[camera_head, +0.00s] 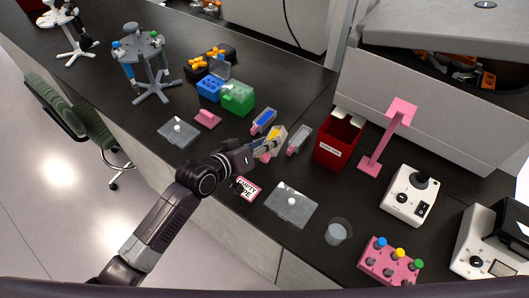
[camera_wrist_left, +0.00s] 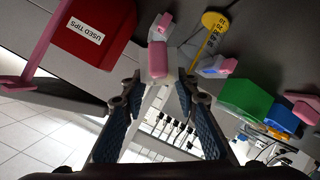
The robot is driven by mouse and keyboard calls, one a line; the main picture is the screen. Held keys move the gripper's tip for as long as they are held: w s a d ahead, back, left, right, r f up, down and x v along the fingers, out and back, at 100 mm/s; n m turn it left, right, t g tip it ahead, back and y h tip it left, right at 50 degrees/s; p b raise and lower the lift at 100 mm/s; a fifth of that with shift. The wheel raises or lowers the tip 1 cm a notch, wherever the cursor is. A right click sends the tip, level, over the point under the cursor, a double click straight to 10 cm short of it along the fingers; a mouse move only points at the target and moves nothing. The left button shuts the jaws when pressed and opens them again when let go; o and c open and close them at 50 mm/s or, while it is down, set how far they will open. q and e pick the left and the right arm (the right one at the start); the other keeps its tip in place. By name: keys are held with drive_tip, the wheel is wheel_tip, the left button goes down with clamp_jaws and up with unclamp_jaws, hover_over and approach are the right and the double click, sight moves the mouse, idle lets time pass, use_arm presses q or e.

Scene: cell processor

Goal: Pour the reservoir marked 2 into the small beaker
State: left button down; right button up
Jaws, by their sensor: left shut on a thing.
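My left gripper (camera_head: 268,148) is shut on a pale reservoir with a pink end (camera_wrist_left: 157,62), which sits between its fingers in the left wrist view. The gripper hides much of this reservoir in the head view, and I cannot read a number on it. A blue-topped reservoir (camera_head: 264,122) lies just behind the gripper, and a greyish one (camera_head: 300,139) lies to its right. Both have pink ends. The small clear beaker (camera_head: 338,232) stands upright near the front edge, to the right of and nearer than the gripper. My right gripper is not in view.
A red used-tips bin (camera_head: 338,142) and a pink stand (camera_head: 377,150) are right of the gripper. A flat clear-lidded box (camera_head: 291,205) lies between gripper and beaker. A pink rack (camera_head: 389,262) stands right of the beaker. Green and blue boxes (camera_head: 238,99) stand behind left.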

use_arm(q)
drive_tip(key=shift+a+f+n, duration=0.1)
drive_tip(key=shift+a+n, duration=0.05)
drive_tip(key=shift+n, duration=0.15)
drive_tip(key=shift+h+b, duration=0.3)
drive_tip(key=shift+w+a+f+n+h+b, duration=0.1)
drive_tip(key=shift+n+h+b, duration=0.3)
drive_tip(key=shift+b, duration=0.7)
drive_tip(key=shift+a+n+b, duration=0.1)
drive_tip(key=shift+n+b, duration=0.2)
drive_tip(key=shift+b, duration=0.25)
